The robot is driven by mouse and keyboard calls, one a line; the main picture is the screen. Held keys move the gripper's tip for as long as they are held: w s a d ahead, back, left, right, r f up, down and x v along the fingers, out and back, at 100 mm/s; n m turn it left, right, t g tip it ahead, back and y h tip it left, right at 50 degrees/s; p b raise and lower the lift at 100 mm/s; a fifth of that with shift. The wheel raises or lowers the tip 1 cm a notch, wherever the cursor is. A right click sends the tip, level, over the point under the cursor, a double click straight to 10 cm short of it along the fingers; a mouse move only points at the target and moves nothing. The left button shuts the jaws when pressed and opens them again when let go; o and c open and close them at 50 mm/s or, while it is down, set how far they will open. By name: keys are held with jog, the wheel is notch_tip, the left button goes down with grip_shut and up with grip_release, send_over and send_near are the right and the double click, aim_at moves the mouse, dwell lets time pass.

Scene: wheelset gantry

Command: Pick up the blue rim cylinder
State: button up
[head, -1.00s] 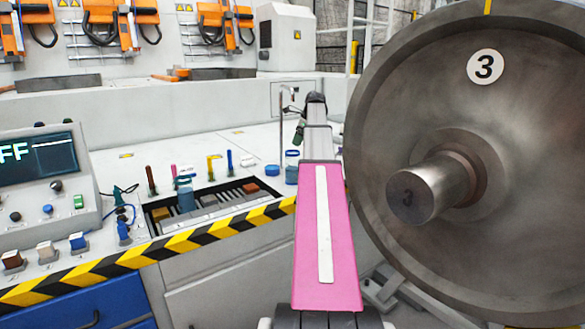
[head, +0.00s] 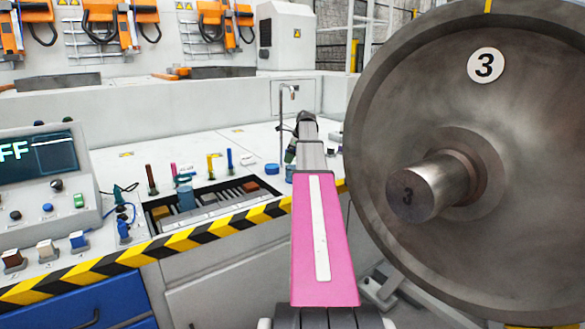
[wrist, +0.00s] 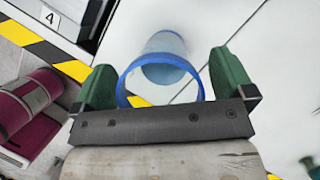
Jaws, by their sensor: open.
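The blue rim cylinder (wrist: 165,62) is in the wrist view, with its round blue rim facing the camera and its pale blue body beyond. My gripper (wrist: 162,86) is open. Its two green fingers stand on either side of the rim, with a gap at each side. The dark palm bar hides the rim's near edge. In the head view the cylinder (head: 290,173) stands on the white worktop and is mostly hidden by my arm. My gripper (head: 291,151) shows there only as a small dark and green shape above it.
A low blue round piece (head: 272,169) stands left of the cylinder. A recessed tray (head: 160,228) with several parts lies further left, behind a striped edge. A thin bent pipe (head: 282,110) rises behind. The large wheel (head: 440,80) stands close on the right.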

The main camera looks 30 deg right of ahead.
jog(key=c, duration=1.6)
jog(key=shift+r, duration=0.15)
